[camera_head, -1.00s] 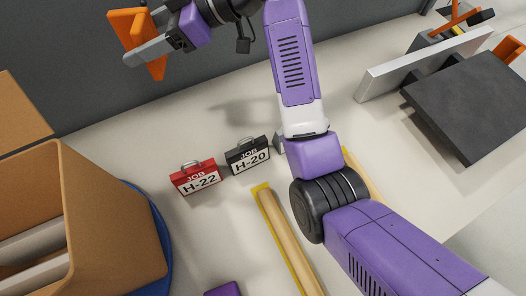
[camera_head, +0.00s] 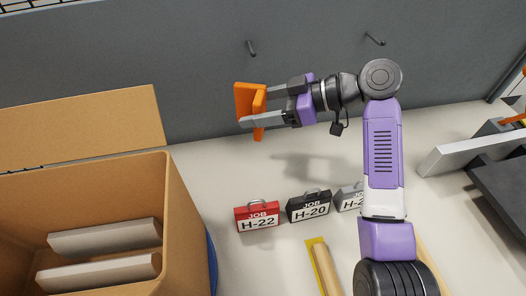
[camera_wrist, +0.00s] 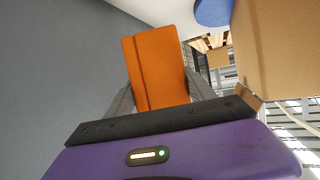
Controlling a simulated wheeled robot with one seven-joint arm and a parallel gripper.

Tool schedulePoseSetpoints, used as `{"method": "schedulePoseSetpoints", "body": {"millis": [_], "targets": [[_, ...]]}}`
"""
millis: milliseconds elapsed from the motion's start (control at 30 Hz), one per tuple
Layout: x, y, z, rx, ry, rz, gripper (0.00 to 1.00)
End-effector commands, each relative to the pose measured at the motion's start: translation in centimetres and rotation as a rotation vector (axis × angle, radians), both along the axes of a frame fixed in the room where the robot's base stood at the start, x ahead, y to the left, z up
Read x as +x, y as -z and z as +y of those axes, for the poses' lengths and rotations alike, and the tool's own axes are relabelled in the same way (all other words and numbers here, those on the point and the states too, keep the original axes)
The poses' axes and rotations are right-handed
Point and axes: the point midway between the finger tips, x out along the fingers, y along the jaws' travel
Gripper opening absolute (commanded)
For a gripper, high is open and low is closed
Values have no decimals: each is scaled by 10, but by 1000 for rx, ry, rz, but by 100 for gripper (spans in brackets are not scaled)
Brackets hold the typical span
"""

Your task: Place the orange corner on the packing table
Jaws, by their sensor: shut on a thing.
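The orange corner (camera_head: 260,112) is an L-shaped orange piece. My gripper (camera_head: 256,106) is shut on it and holds it up in the air, in front of the grey wall and above the pale table (camera_head: 340,160). In the wrist view the orange corner (camera_wrist: 158,68) sits between the two grey fingers, its broad face towards the camera. The pale table may be the packing table; no label shows this.
A large open cardboard box (camera_head: 185,215) with grey bars inside stands at the left, close to the held piece. A dark slab (camera_head: 505,190) is at the right.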

Motion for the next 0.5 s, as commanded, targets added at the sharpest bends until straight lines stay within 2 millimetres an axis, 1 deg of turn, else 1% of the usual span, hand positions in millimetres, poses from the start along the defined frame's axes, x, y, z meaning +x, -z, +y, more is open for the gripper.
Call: {"method": "schedulePoseSetpoints", "body": {"millis": [33, 100, 300, 400, 500], "targets": [[0, 12, 0, 1, 1, 6, 25], [-1, 29, 0, 1, 0, 5, 25], [0, 75, 0, 1, 2, 5, 25], [0, 91, 0, 0, 1, 3, 25], [1, 99, 0, 1, 1, 0, 25]]}}
